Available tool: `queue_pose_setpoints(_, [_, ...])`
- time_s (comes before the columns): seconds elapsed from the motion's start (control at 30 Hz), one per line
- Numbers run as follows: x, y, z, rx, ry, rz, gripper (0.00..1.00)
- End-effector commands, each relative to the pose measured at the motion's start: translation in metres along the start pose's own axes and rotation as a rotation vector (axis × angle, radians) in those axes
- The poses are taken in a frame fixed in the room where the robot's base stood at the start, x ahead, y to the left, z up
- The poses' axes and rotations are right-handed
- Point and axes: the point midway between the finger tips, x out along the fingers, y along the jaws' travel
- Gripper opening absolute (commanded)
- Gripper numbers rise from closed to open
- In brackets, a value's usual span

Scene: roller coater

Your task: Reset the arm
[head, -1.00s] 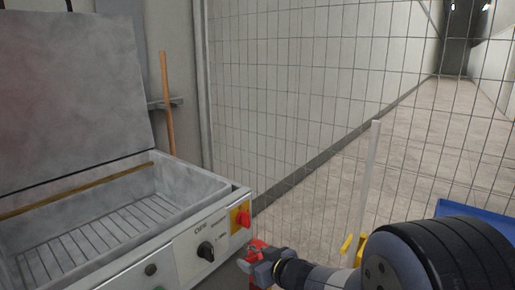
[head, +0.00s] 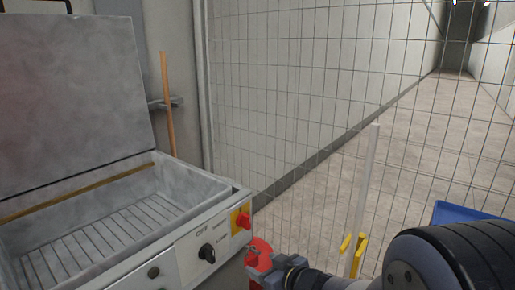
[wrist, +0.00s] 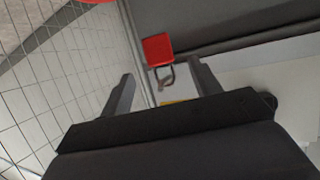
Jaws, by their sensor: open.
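My gripper (head: 276,268) is at the bottom of the head view, just right of the machine's front panel. In the wrist view my gripper (wrist: 160,70) has its two dark fingers wide apart, with nothing held between them. My arm runs from it to the lower right corner of the head view. A red object (head: 259,251) shows just beyond the gripper; I cannot tell whether they touch. In the wrist view a red block (wrist: 158,49) with a grey loop appears beyond the fingertips.
The grey machine (head: 110,217) stands at left with its lid (head: 75,95) raised. Its panel has a black knob (head: 207,253) and a red switch (head: 243,220) on yellow. A wire mesh fence (head: 300,90) stands behind. A blue bin (head: 460,212) is at right.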

Motion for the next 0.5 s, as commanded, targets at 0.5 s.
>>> queue_pose_setpoints(0.5, [0.028,0.010,-0.001,0.004,-0.002,0.005,0.60])
